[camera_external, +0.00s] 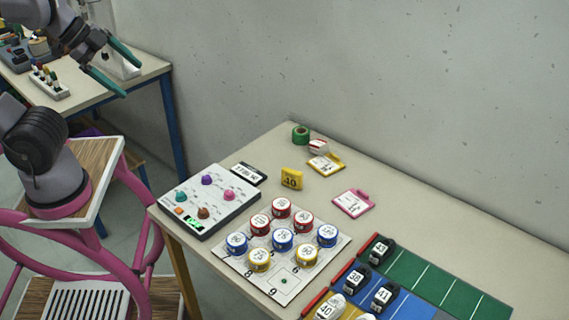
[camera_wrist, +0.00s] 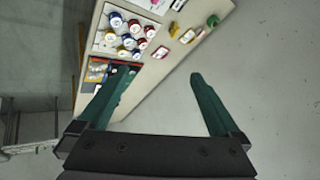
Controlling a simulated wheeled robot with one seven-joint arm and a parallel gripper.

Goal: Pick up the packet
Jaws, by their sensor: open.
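I cannot tell for certain which item is the packet. A small white and red piece (camera_external: 318,147) lies nearer the wall, beside a green roll (camera_external: 300,134). My gripper (camera_external: 132,78) is at the upper left, high and well away from these items, with its teal fingers spread. In the wrist view my gripper (camera_wrist: 163,72) is open, with nothing between the fingertips.
A control box (camera_external: 209,202) with coloured knobs stands at the table's left end. Red, blue and yellow discs sit on a white board (camera_external: 288,284). A yellow tag (camera_external: 325,164) and pink tag (camera_external: 353,203) lie flat. The wall borders the table.

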